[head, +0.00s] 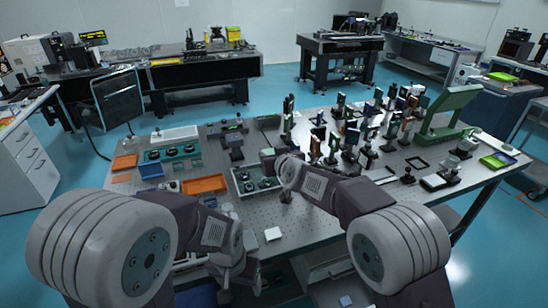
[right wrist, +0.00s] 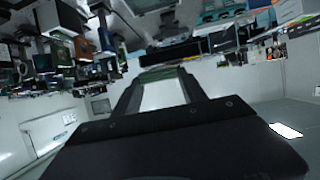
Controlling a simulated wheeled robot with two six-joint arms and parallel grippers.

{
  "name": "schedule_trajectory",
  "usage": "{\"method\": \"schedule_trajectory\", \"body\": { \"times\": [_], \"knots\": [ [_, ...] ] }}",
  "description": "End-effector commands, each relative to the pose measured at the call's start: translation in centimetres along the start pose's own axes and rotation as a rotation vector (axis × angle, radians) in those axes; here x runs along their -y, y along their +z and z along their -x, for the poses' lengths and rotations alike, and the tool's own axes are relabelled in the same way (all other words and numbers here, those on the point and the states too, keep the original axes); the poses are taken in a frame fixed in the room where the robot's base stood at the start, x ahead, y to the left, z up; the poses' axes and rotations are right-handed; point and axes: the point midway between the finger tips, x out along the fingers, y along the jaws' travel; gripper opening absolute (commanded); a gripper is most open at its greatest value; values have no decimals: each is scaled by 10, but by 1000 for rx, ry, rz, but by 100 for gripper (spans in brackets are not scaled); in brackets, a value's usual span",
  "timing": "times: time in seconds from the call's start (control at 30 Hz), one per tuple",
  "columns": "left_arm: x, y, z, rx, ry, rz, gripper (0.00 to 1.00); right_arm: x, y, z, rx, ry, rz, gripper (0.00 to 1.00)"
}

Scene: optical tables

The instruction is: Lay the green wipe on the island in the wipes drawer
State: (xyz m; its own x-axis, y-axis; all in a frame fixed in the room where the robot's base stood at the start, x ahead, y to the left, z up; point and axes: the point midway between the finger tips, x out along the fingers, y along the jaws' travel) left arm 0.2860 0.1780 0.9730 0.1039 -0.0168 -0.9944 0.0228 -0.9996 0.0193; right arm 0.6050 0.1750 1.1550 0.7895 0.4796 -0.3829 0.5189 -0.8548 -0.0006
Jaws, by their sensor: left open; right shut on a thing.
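My right gripper (head: 268,157) reaches away over the middle of the table, its fingers mostly hidden by its wrist in the head view. In the right wrist view its two fingers (right wrist: 163,82) are shut on a dark green thing (right wrist: 162,73) at their tips, which looks like the green wipe. Its full shape is hidden. My left gripper (head: 238,275) is open and low at the near edge of the table, partly hidden by its own arm. I cannot make out the wipes drawer for sure.
The perforated optical table (head: 325,215) carries many mounted optics (head: 365,125) at centre right. An orange tray (head: 204,184) and a tray of round parts (head: 243,186) stand left of my right gripper. A white square (head: 272,234) lies near the front edge. A green angled stand (head: 450,115) rises at the right.

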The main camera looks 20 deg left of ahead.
Motion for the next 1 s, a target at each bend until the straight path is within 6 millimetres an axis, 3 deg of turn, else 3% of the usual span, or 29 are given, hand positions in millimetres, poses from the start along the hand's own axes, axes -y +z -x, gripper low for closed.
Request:
{"method": "schedule_trajectory", "body": {
  "times": [0.23, 0.33, 0.63, 1.0],
  "knots": [
    [0, 0, -2, 0, 0, 0, 71, 0, 2, -1, 0, 0, 0, 12],
    [0, 1, -12, 0, 0, 0, 71, 0, 13, -6, 0, 1, 2, 12],
    [1, 6, -58, 0, 0, 0, 71, 0, 79, -33, 3, 2, 1, 12],
    [1, 7, -64, 0, 0, 0, 71, 0, 157, -65, 4, 1, 1, 12]
  ]
}}
